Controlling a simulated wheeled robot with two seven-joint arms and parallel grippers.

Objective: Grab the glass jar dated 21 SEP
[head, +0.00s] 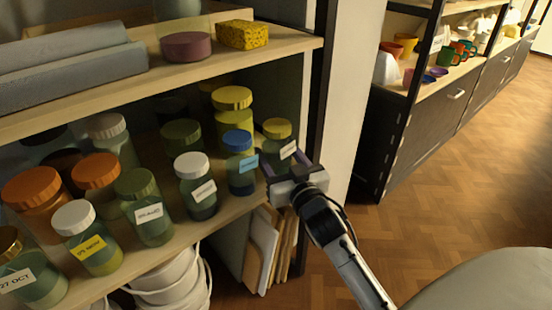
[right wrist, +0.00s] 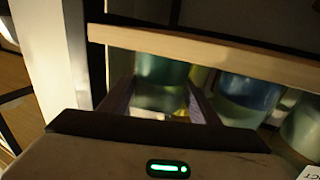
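A glass jar (head: 278,148) with a yellow-olive lid and a white label stands at the right end of the middle shelf; its label is too small to read. My right gripper (head: 285,165) is at this jar, with one finger on each side. In the right wrist view, the jar's greenish body (right wrist: 160,82) sits between the two fingers (right wrist: 162,92); they look open around it, and firm contact does not show. No label that I can read says 21 SEP. My left gripper is not in view.
A blue-lidded jar (head: 241,165) stands close on the left, then a white-lidded jar (head: 197,188). Several more jars crowd the shelf, one labelled 27 OCT (head: 30,280). The upper shelf (head: 180,64) overhangs them. A pale post (head: 348,100) stands to the right.

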